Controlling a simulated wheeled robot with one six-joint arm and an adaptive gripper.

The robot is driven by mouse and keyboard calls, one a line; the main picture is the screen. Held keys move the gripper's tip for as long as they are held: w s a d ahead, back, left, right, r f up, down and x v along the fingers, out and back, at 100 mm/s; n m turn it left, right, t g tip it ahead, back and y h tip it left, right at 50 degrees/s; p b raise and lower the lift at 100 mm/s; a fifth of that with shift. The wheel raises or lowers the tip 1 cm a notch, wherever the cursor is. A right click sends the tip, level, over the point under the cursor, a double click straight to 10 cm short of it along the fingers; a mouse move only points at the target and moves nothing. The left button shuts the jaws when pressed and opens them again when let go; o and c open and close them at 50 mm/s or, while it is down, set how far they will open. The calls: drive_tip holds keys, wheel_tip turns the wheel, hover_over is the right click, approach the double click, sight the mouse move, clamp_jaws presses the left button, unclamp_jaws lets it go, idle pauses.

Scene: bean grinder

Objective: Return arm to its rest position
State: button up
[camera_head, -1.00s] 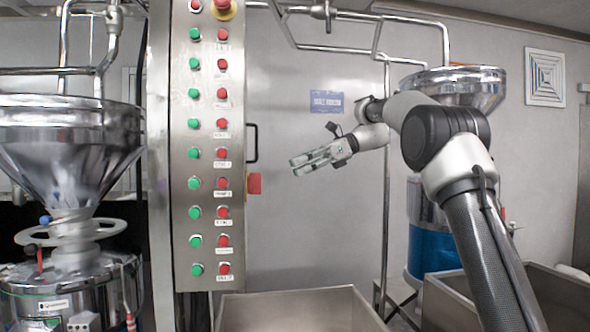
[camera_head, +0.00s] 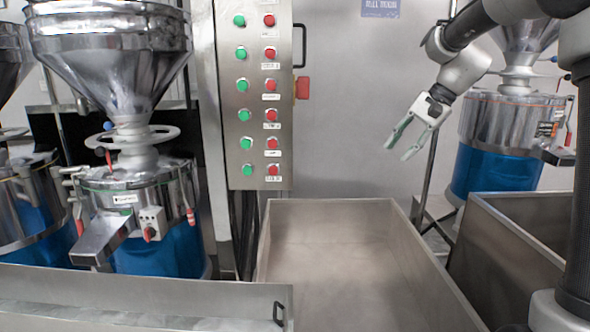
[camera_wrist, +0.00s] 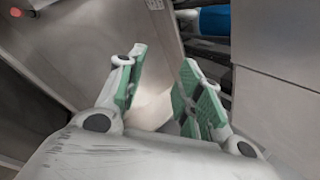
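My gripper (camera_head: 404,140) hangs at the right of the head view, its green-padded fingers pointing down and to the left. It is above the right part of an empty steel bin and clear of everything. In the wrist view my gripper (camera_wrist: 158,98) shows its two fingers apart with nothing between them. My arm comes in from the top right, bent at the elbow.
A control panel (camera_head: 257,100) with green and red buttons stands left of the gripper. The steel bin (camera_head: 330,215) is below it, another bin (camera_head: 500,235) to the right. Grinders (camera_head: 120,190) (camera_head: 510,130) stand at both sides. A bin with a handle (camera_head: 150,300) is at front left.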

drive_tip(key=s+d+f+n+t+h, duration=0.1)
drive_tip(key=s+d+n+h, duration=0.1)
drive_tip(key=s, duration=0.8)
drive_tip(key=s+d+f+n+h, duration=0.2)
drive_tip(key=s+d+n, duration=0.1)
drive_tip(key=s, duration=0.7)
drive_tip(key=s+d+f+n+t+h, duration=0.1)
drive_tip(key=s+d, duration=0.3)
drive_tip(key=s, duration=0.6)
drive_tip(key=shift+s+f+n+t+h, duration=0.3)
drive_tip(key=shift+s+f+n+h, duration=0.15)
drive_tip(key=shift+n, duration=0.45)
drive_tip(key=shift+w, duration=0.1)
